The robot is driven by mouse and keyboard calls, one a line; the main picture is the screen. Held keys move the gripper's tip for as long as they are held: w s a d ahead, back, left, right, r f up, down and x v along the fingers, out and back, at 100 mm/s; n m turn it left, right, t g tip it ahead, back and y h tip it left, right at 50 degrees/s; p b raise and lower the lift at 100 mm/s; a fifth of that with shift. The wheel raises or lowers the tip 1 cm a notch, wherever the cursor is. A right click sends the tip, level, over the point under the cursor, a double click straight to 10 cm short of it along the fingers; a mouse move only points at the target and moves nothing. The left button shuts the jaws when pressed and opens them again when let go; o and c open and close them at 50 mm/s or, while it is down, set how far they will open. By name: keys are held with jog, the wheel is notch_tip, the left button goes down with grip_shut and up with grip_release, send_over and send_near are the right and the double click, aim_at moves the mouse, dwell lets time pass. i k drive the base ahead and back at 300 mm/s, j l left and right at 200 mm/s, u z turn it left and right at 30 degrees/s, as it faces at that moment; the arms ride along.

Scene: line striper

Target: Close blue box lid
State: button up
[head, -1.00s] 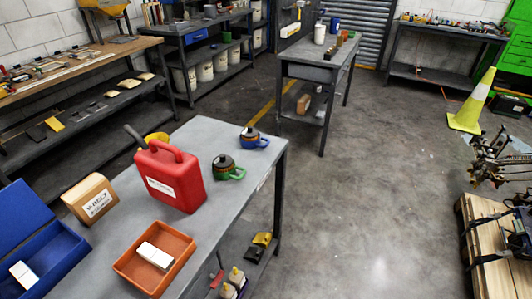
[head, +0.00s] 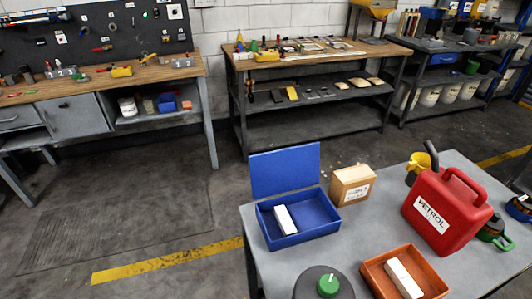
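The blue box (head: 300,218) sits near the left corner of the grey table, in the middle of the head view. Its blue lid (head: 285,170) stands up, open, along the back edge. A white block (head: 285,219) with a dark top edge lies inside the box. My gripper is not in view.
On the grey table (head: 352,240), a cardboard box (head: 351,185) stands right of the blue box. A dark round object with a green cap (head: 328,285) is in front. The floor at left is clear.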

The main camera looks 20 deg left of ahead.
aim_at(274, 172)
jog(key=i+j+z, duration=0.1)
jog(key=j+z, duration=0.15)
jog(key=j, duration=0.55)
jog(key=j+z, duration=0.25)
jog(key=j, duration=0.6)
jog(key=j+z, duration=0.25)
jog(key=j, duration=0.55)
jog(key=k+j+z, duration=0.2)
jog(key=j, duration=0.65)
jog(key=i+j+z, duration=0.15)
jog(key=j, duration=1)
jog(key=k+l, duration=0.05)
